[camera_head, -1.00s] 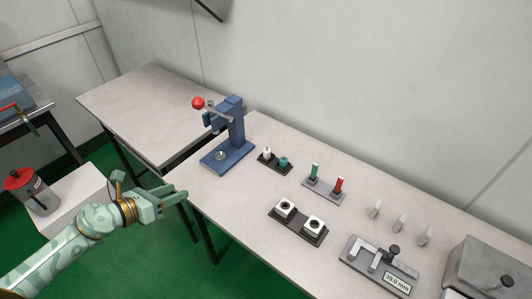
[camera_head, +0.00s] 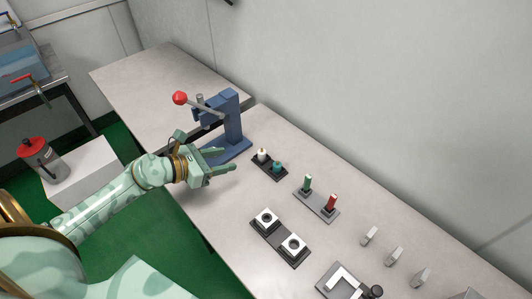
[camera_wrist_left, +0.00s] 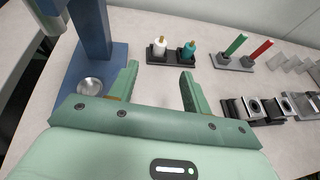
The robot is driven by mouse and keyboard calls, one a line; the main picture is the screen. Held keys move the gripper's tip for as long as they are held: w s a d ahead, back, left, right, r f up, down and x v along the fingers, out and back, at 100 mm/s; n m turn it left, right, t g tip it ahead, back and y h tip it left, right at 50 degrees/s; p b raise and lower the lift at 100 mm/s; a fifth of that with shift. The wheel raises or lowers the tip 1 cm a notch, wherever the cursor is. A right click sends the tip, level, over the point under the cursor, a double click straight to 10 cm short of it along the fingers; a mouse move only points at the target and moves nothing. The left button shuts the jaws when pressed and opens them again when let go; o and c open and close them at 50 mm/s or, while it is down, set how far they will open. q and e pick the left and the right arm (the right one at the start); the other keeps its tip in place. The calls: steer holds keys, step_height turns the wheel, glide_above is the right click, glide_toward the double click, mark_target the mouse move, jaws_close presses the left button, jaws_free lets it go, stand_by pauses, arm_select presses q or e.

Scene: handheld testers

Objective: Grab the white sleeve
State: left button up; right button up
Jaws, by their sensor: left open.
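The white sleeve (camera_head: 262,154) stands upright on a small black holder (camera_head: 273,174) on the bench, beside a teal sleeve (camera_head: 277,167). In the left wrist view the white sleeve (camera_wrist_left: 160,46) stands beyond the fingertips, roughly in line with the gap between them. My left gripper (camera_head: 228,159) is open and empty, a short way left of the holder; its two fingers also show in the left wrist view (camera_wrist_left: 159,72). It does not touch the sleeve. My right gripper is not in view.
A blue press (camera_head: 232,125) with a red knob stands close behind my left gripper. Green and red pins (camera_head: 318,204) stand in a grey base to the right. A black tray with two white square blocks (camera_head: 280,240) lies nearer. Grey upright plates (camera_head: 394,256) are farther right.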

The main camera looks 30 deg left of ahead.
arm_select(q)
steer(key=b, duration=0.1)
glide_toward(258, 154)
steer(key=x, duration=0.3)
steer(key=shift+w+d, duration=0.15)
steer(key=shift+w, duration=0.1)
steer(key=shift+w+d+f, duration=0.1)
steer(key=shift+w+d, duration=0.05)
steer(key=shift+w, duration=0.15)
steer(key=b+x, duration=0.2)
steer(key=x, duration=0.3)
steer(key=shift+f, duration=0.15)
steer(key=shift+w+d, duration=0.15)
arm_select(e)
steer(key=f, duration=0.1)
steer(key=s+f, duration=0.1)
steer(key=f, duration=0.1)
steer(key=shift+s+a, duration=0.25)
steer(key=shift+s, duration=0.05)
arm_select(q)
steer(key=c, duration=1.1)
